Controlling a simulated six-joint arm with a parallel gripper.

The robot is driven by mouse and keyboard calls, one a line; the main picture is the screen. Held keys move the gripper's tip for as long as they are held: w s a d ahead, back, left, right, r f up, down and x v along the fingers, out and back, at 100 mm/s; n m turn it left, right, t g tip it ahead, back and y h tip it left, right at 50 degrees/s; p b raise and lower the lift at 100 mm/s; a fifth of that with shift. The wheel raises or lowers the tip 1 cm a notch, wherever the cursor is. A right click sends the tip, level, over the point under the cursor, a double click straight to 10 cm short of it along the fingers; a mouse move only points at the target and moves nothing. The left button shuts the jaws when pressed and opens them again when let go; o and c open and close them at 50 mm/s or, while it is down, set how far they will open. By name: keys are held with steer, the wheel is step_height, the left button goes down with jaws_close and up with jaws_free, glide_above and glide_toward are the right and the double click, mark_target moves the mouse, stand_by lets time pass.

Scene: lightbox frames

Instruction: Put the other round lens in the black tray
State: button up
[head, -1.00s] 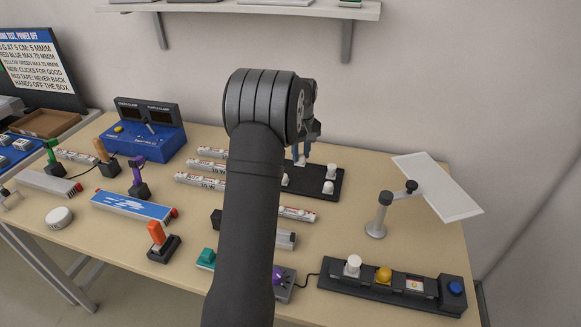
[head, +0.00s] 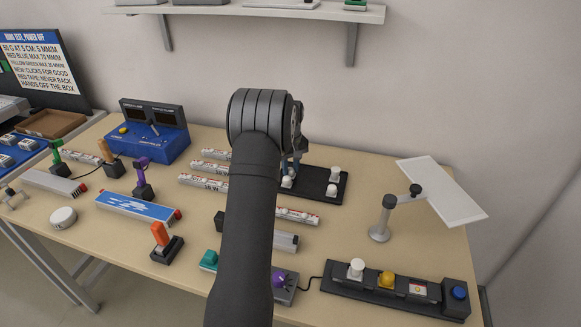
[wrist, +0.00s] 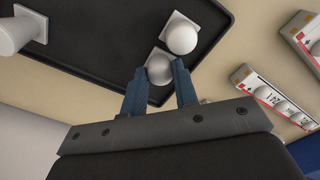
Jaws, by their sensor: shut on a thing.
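The black tray (head: 312,187) lies on the bench, partly hidden by my arm. In the wrist view, my gripper (wrist: 160,76) is shut on a whitish round lens (wrist: 159,67), low over the tray (wrist: 105,62). A second round lens (wrist: 181,39) on a square white base sits right beside it on the tray. A taller white lens (wrist: 15,34) on a square base stands in the tray at the left. In the head view, my gripper (head: 291,172) is at the tray's left part, partly behind my arm. I cannot tell whether the held lens touches the tray floor.
White printed bars (head: 203,183) lie left of the tray, partly behind my arm. A lamp with a white panel (head: 440,190) stands to the right. A black button strip (head: 395,290) is at the front right. A shelf (head: 245,14) hangs above.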

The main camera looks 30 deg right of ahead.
mark_target(291, 169)
steer(key=shift+f, duration=0.15)
steer(key=o, duration=0.9)
steer(key=shift+o, duration=0.2)
step_height(291, 169, up, 12)
steer(key=shift+r, duration=0.2)
